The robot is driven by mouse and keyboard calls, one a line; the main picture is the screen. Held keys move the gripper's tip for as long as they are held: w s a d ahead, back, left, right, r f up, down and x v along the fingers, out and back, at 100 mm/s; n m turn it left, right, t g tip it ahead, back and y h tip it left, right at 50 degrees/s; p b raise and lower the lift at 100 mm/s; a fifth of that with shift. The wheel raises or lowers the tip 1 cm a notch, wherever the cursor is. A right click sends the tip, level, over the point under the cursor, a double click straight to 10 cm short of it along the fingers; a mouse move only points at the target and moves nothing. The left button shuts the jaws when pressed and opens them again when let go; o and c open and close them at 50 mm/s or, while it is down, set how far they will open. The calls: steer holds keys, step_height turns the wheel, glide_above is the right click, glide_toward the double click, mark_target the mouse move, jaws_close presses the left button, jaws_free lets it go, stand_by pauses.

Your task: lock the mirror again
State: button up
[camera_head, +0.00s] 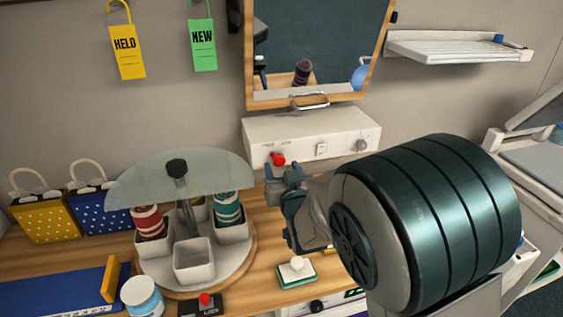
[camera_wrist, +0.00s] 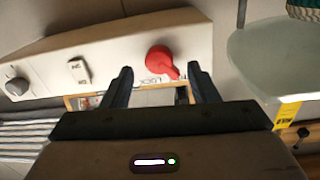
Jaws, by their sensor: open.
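The wood-framed mirror (camera_head: 320,50) hangs on the wall with a metal handle (camera_head: 310,102) at its bottom edge. Below it is a white control box (camera_head: 330,130) with a red knob (camera_head: 277,159). In the wrist view the red knob (camera_wrist: 160,58) has its pointer toward the lower right, beside the LOCK lettering; another label next to it is partly hidden. My gripper (camera_head: 285,174) is open just in front of the knob. In the wrist view my gripper (camera_wrist: 163,82) has its two fingers apart on either side of the knob, with nothing visibly held.
A round carousel (camera_head: 238,272) with cups and a glass top (camera_head: 150,178) stands left of my gripper. The box also carries a rocker switch (camera_head: 321,149) and a grey dial (camera_head: 361,146). A white-and-green block (camera_head: 296,272) lies on the worktop below. A shelf (camera_head: 450,48) is at upper right.

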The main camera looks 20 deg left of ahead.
mark_target(277, 158)
steer(key=shift+x, duration=1.2)
